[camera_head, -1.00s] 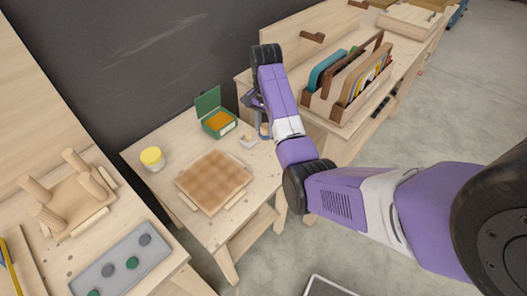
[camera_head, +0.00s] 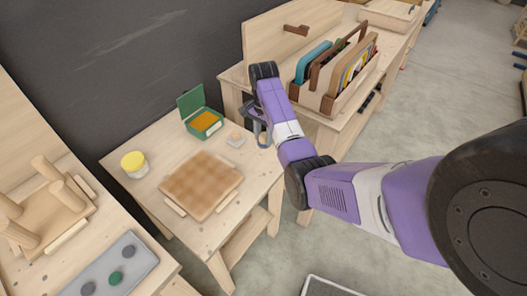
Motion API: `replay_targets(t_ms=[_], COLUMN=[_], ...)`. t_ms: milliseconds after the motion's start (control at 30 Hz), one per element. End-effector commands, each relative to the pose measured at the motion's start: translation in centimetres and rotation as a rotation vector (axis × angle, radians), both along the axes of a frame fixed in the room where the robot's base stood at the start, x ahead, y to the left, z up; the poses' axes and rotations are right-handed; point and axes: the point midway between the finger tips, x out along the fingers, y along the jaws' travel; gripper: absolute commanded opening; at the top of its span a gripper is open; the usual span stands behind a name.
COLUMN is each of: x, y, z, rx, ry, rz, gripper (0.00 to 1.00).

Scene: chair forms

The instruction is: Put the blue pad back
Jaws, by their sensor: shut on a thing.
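My gripper (camera_head: 260,132) hangs at the end of my purple arm, above the right back edge of the middle table (camera_head: 152,204). Its jaws are small in this view and partly hidden by the wrist. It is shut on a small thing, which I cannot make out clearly. A grey tray (camera_head: 132,246) at the lower left holds round pads, dark grey ones and a green one (camera_head: 116,279). I cannot pick out a clearly blue pad in the tray. The tray is far to the left of my gripper.
The middle table holds a checked wooden board (camera_head: 201,186), a yellow-lidded jar (camera_head: 135,164), an open green box (camera_head: 201,117) and a small pale block (camera_head: 236,139). A pegged wooden form (camera_head: 52,215) stands at left.

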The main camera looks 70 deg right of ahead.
Motion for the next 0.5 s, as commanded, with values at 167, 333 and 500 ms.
replay_targets(t_ms=[167, 333, 500], x=[0.0, 0.0, 0.0], y=[0.1, 0.1, 0.0], z=[-2.5, -3.9, -6.2], rx=[0.001, 0.002, 0.002], ry=[0.001, 0.001, 0.001], rz=[0.001, 0.002, 0.001], gripper=[0.00, 0.00, 0.00])
